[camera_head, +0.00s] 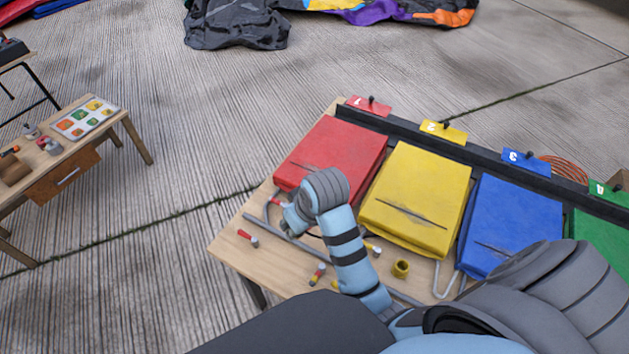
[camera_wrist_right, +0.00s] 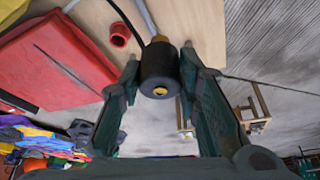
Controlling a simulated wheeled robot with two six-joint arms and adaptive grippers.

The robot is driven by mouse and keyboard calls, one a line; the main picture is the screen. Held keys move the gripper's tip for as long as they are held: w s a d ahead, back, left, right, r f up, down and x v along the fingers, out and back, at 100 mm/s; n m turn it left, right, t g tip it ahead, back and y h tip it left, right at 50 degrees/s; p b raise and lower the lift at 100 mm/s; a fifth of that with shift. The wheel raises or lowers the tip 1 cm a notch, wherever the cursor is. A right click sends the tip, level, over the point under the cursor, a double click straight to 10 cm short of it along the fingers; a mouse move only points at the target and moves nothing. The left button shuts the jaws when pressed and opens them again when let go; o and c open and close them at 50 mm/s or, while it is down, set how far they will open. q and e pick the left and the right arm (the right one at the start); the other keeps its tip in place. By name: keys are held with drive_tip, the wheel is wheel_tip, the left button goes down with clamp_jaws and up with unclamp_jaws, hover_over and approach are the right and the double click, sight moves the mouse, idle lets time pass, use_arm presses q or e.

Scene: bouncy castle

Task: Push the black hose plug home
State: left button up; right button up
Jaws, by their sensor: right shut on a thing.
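In the right wrist view my right gripper (camera_wrist_right: 160,80) is shut on the black hose plug (camera_wrist_right: 158,67), a short dark cylinder between its fingertips. A brass end faces the camera, and more brass shows at its far side. A thin black hose (camera_wrist_right: 132,20) runs close by it at the upper left. In the head view my right gripper (camera_head: 288,217) is small, over the table's left part in front of the red pad, and the plug is hidden there. Whether the plug touches a fitting cannot be told. My left gripper is not in view.
The wooden table (camera_head: 232,248) bears red (camera_head: 330,155), yellow (camera_head: 415,200) and blue (camera_head: 510,225) pads. A yellow ring (camera_head: 400,268) and several small coloured-handled parts lie along its front. A red ring (camera_wrist_right: 120,34) is near the plug. A smaller table (camera_head: 110,128) stands left.

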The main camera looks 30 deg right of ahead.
use_arm(q)
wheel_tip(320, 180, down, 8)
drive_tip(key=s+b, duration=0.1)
drive_tip(key=b, duration=0.7)
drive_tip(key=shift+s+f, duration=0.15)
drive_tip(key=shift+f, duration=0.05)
use_arm(e)
drive_tip(key=w+d+f+n+g+y, duration=0.1)
drive_tip(key=w+d+f+n+y, duration=0.1)
drive_tip(key=w+d+f+n, duration=0.4)
drive_tip(key=w+d+f, duration=0.1)
drive_tip(key=w+f, duration=0.3)
drive_tip(key=shift+f, duration=0.35)
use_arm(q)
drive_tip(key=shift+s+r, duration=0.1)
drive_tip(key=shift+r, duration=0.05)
use_arm(e)
drive_tip(key=shift+d+r, duration=0.1)
use_arm(q)
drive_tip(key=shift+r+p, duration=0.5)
drive_tip(key=shift+p, duration=0.05)
use_arm(e)
drive_tip(key=shift+s, duration=0.1)
